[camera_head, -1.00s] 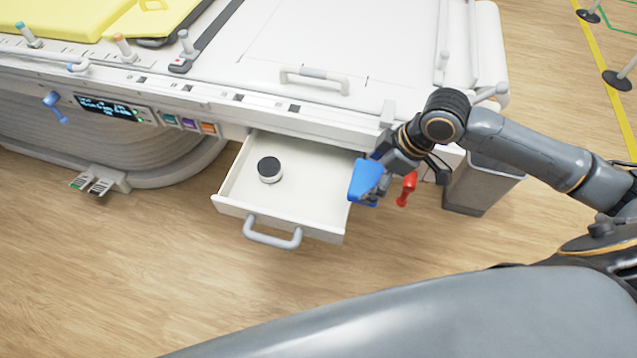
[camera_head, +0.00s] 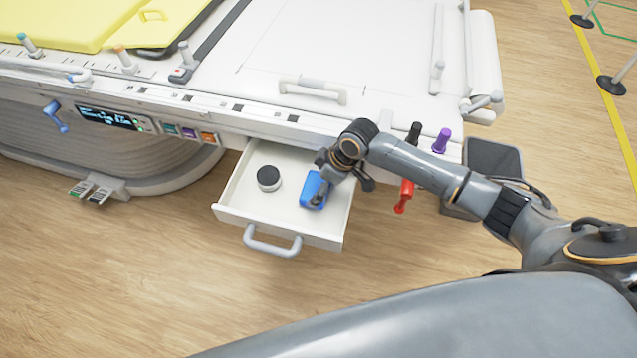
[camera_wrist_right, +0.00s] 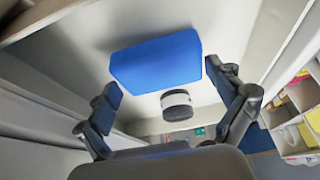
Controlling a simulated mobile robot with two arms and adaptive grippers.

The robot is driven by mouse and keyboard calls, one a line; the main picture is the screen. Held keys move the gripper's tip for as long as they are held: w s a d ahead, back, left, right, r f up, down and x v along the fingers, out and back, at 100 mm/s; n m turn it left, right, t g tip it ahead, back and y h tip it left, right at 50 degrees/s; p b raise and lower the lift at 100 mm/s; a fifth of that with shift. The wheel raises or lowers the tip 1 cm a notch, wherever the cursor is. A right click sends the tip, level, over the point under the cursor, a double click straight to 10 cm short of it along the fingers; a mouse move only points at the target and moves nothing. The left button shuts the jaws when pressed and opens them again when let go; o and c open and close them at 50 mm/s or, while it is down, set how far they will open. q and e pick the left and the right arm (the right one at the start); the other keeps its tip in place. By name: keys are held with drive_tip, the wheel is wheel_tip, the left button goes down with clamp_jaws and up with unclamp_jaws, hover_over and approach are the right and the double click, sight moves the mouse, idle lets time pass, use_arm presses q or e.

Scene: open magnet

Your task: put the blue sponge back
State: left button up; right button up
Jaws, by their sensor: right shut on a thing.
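The blue sponge (camera_head: 313,190) is inside the outline of the open white drawer (camera_head: 228,212), in its right part. My right gripper (camera_head: 322,196) is shut on the sponge; I cannot tell whether the sponge touches the drawer floor. In the right wrist view the sponge (camera_wrist_right: 155,60) shows at the fingertips of my right gripper (camera_wrist_right: 163,88), one dark finger to each side. My left gripper is not in view.
A round black-and-white object (camera_head: 268,179) lies in the drawer, left of the sponge. A red handle (camera_head: 404,195), a black knob and a purple knob (camera_head: 441,140) are right of the drawer. A grey bin (camera_head: 490,165) stands further right. The drawer's left part has free room.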

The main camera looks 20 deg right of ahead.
drive_tip(key=shift+f, duration=0.35)
drive_tip(key=shift+f, duration=0.15)
drive_tip(key=o, duration=0.8)
drive_tip(key=shift+c, duration=0.2)
drive_tip(key=v, duration=1.2)
